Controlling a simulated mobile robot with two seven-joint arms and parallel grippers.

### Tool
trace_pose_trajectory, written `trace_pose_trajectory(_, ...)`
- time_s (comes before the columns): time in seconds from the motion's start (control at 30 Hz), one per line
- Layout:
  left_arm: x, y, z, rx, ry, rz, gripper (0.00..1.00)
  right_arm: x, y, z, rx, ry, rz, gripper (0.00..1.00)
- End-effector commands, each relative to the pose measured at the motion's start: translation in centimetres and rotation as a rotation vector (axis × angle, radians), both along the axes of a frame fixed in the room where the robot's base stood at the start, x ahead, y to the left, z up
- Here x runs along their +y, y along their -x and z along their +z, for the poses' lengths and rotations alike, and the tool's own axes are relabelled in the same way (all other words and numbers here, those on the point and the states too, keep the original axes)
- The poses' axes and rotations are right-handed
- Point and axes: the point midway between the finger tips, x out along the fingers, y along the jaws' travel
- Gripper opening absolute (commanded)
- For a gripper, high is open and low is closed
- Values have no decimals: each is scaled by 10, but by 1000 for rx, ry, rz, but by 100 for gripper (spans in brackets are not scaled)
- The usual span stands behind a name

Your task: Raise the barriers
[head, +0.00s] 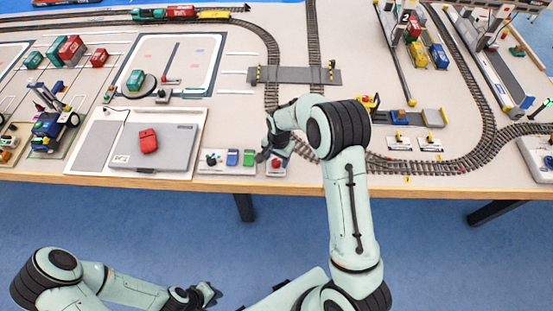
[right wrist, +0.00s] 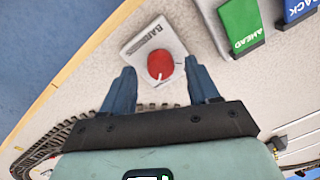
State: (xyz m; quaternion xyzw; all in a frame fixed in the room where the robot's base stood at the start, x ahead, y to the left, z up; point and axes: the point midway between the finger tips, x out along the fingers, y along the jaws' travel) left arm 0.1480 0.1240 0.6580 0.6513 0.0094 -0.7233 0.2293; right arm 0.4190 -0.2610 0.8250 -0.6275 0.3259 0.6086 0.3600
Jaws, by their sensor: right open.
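A red round knob (right wrist: 160,64) with a pale pointer line sits on a white plate (right wrist: 141,44) whose label begins "BAR". The knob also shows in the head view (head: 276,164) near the table's front edge. My right gripper (right wrist: 158,72) is open over the knob, one finger on either side; I cannot tell whether they touch it. In the head view its fingers are partly hidden by the wrist. The grey level crossing (head: 295,75) spans the rails, with yellow-and-black posts at its ends; the barrier arms are too small to judge. My left gripper (head: 207,293) is low, in front of the table.
A green AHEAD block (right wrist: 241,26) and a blue BACK block (right wrist: 298,8) stand beside the knob plate. A pale panel (head: 205,167) carries them. A red block (head: 148,140) lies on a grey case to the left. Curved track (head: 440,165) runs right.

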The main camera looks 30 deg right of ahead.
Motion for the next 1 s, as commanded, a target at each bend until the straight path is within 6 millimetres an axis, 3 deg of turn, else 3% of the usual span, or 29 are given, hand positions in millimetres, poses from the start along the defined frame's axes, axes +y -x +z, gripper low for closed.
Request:
trace_pose_trajectory(0.17,0,0,0,-1,0,0,21,0,-1,-11,-1,-1,-1,60)
trace_pose_trajectory(0.43,0,0,0,0,0,0,21,0,-1,-12,-1,-1,0,60)
trace_pose_trajectory(0.47,0,0,0,-1,0,0,21,0,-1,-12,-1,-1,0,54)
trace_pose_trajectory(0.6,0,0,0,0,0,0,21,0,-1,-12,-1,-1,0,8)
trace_pose_trajectory(0.63,0,0,0,-1,0,0,21,0,-1,-12,-1,-1,0,4)
trace_pose_trajectory(1.0,0,1,-2,1,0,1,21,0,-1,-12,-1,-1,49,4)
